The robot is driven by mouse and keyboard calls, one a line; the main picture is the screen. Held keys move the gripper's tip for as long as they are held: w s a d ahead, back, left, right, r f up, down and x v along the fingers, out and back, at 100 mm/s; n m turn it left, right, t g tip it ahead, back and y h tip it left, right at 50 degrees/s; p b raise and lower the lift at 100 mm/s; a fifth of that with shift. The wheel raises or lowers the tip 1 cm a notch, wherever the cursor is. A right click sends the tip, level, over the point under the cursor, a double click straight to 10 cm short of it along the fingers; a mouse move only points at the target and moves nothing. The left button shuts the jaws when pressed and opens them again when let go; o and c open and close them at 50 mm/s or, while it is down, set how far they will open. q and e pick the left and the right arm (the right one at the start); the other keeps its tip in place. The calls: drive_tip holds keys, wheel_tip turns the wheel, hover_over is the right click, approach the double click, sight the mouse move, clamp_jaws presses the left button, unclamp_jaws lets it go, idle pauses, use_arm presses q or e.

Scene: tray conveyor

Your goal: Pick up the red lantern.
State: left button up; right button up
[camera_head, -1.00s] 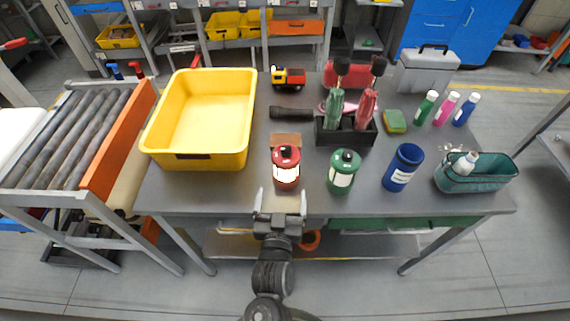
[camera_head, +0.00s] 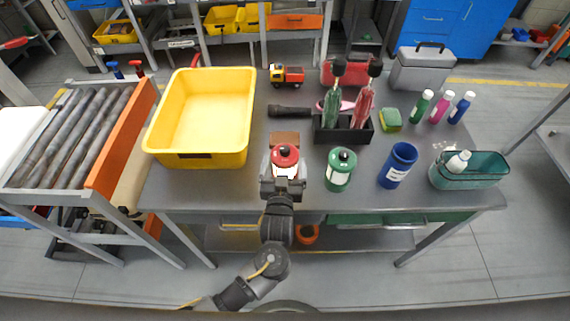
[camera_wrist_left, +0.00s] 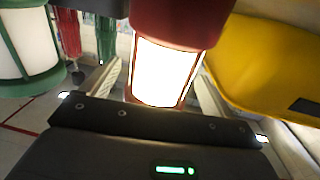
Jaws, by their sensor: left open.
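The red lantern (camera_head: 286,155) stands upright near the front edge of the table, its red cap showing above my left gripper (camera_head: 283,172). In the left wrist view the lantern (camera_wrist_left: 166,70) fills the upper middle, with its glowing pale panel toward me. The open fingers of my left gripper (camera_wrist_left: 162,90) reach along both sides of it, with a gap visible on each side. The lantern's lower part is hidden by the gripper in the head view. My right gripper is not in view.
A green lantern (camera_head: 340,171) stands close to the right, with a blue cylinder (camera_head: 398,165) beyond it. A yellow bin (camera_head: 205,160) is at the left. A small brown box (camera_head: 285,138) lies right behind the red lantern. A black caddy (camera_head: 343,134) stands behind the green lantern.

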sight(285, 156)
use_arm(q)
drive_tip(key=c, duration=1.3)
drive_tip(key=shift+r, duration=0.2)
drive_tip(key=shift+r+p, duration=0.65)
drive_tip(key=shift+p, duration=0.05)
wheel_tip(285, 156, up, 3)
drive_tip(key=p, duration=0.2)
drive_tip(key=shift+f+p, duration=0.2)
drive_tip(key=shift+p, duration=0.1)
drive_tip(key=shift+s+r+p, duration=1.1)
drive_tip(key=shift+s+r, duration=0.35)
drive_tip(key=shift+s, duration=0.9)
drive_tip(key=shift+s+r+p, duration=1.15)
drive_tip(key=shift+s+r, duration=0.35)
drive_tip(key=shift+s, duration=0.85)
drive_tip(key=shift+s+r+p, duration=1.1)
drive_tip(key=shift+s+r, duration=0.35)
drive_tip(key=shift+s, duration=0.9)
